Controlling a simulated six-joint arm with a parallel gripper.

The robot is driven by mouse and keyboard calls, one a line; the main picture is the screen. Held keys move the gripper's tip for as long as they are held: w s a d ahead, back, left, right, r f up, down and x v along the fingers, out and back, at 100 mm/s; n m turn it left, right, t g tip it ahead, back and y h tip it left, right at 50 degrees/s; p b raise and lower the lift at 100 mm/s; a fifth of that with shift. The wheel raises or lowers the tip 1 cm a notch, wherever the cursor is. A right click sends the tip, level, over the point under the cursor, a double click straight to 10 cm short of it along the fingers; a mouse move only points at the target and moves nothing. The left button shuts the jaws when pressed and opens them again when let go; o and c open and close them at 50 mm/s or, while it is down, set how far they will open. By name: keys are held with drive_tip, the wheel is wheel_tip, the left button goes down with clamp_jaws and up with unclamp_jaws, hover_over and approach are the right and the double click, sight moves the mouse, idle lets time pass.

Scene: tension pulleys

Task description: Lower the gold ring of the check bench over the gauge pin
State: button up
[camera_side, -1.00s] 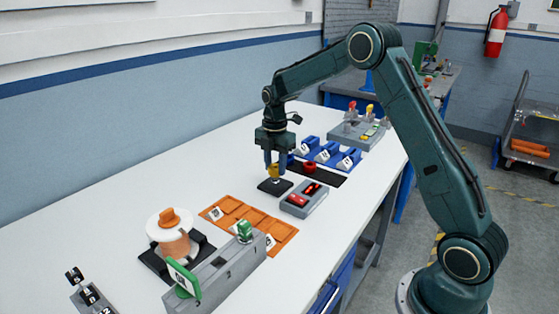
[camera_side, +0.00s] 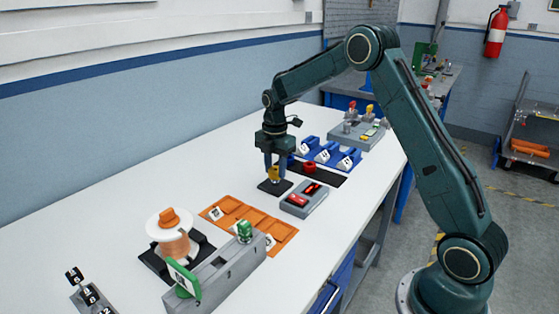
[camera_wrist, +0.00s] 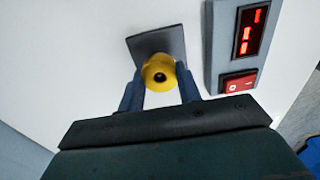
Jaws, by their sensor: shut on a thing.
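The gold ring (camera_wrist: 159,72) is between the two blue fingers of my gripper (camera_wrist: 160,90) in the wrist view. In the side view the ring (camera_side: 274,173) is low over a small black base plate (camera_side: 268,187). The same plate (camera_wrist: 140,45) lies behind the ring in the wrist view. My gripper (camera_side: 275,165) points straight down and is shut on the ring. A dark round spot shows in the ring's middle; I cannot tell whether it is the gauge pin's tip or the empty hole. The rest of the pin is hidden.
A grey box with a red display (camera_side: 304,199) stands just right of the plate; it also shows in the wrist view (camera_wrist: 212,50). A black mat with a red ring (camera_side: 310,167), blue bins (camera_side: 323,152) and orange trays (camera_side: 250,222) are nearby.

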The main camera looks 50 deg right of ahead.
drive_tip(key=shift+f, duration=0.3)
drive_tip(key=o, duration=1.4)
drive_tip(key=shift+r, duration=0.2)
drive_tip(key=shift+r, duration=3.85)
